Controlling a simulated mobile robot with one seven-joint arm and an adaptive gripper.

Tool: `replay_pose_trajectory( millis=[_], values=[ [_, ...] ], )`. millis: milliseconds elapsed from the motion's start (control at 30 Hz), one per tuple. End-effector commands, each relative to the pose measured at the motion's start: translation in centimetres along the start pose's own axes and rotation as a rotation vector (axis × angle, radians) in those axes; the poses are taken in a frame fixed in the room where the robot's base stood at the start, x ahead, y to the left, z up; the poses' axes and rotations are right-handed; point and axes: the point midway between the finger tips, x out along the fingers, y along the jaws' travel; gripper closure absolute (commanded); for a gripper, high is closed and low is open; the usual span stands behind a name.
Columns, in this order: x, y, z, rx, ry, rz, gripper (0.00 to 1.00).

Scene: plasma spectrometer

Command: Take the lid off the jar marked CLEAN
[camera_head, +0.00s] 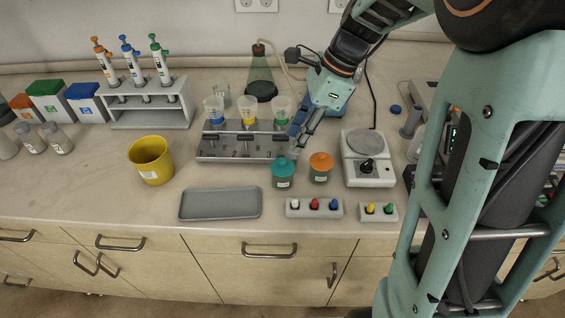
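Two small jars stand on the bench at front centre. One jar (283,182) has a teal lid (283,166). The other jar (320,176) has an orange lid (321,160). Both have pale labels, too small to read, so I cannot tell which is marked CLEAN. Both lids sit on their jars. My gripper (296,147) points down and left, above and behind the jars, near the right end of the grey rack. It appears apart from both lids. I cannot tell whether its fingers are open or shut, and no held thing shows.
A grey rack (215,152) with several cups stands behind-left of the jars. A balance-like device (369,172) stands right. Stopper blocks (314,215) (378,218) lie in front. A grey tray (220,204) and yellow bucket (151,171) stand left. A flask (261,80) stands behind.

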Motion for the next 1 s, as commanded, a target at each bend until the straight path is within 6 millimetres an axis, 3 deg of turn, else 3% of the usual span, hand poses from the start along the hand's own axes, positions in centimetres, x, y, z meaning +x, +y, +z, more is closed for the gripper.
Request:
replay_pose_trajectory(
  millis=[600,867,1000],
  values=[
    [7.1,-0.3,-0.4,0.001,-0.001,0.0,0.67],
    [7.4,-0.3,-0.4,0.001,-0.001,-0.002,0.67],
    [7.3,-0.3,-0.4,0.001,-0.001,-0.002,0.8]
  ],
)
